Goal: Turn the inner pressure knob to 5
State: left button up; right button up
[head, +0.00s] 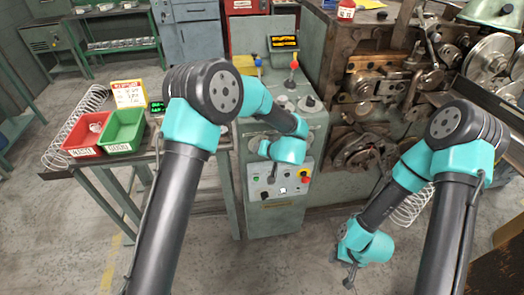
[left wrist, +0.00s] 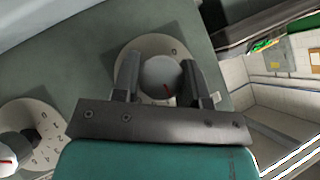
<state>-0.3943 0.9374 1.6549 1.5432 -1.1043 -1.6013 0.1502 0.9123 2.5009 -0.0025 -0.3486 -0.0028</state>
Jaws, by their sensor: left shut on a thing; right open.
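In the left wrist view, my left gripper (left wrist: 162,70) is shut on a round grey knob (left wrist: 160,78) with a short red mark. The two fingers sit on either side of it. A pale dial plate (left wrist: 146,44) lies behind; one digit shows near its upper right, and the rest is hidden. A second knob (left wrist: 14,148) stands at the left on a numbered dial (left wrist: 42,132). In the head view my left wrist (head: 284,150) is at the green machine's front and mostly hides the gripper. My right gripper (head: 350,274) hangs open and empty low over the floor.
The green cabinet (head: 275,222) carries a button panel with a red emergency knob (head: 305,174) just below my left wrist. A coiling machine (head: 375,100) stands to the right. Red (head: 88,134) and green (head: 124,132) bins sit on the left table. Floor between the arms is clear.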

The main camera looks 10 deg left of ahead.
pick_arm(q)
jog(key=m+y, duration=0.3)
jog(key=y, duration=0.1)
jog(key=shift+w+y, duration=0.1)
jog(key=shift+y, duration=0.2)
dwell(0.3)
jog(key=o, duration=0.9)
jog(key=shift+d, duration=0.15)
jog(key=v, duration=1.7)
jog(key=shift+s, duration=0.25)
jog(key=shift+f, duration=0.1)
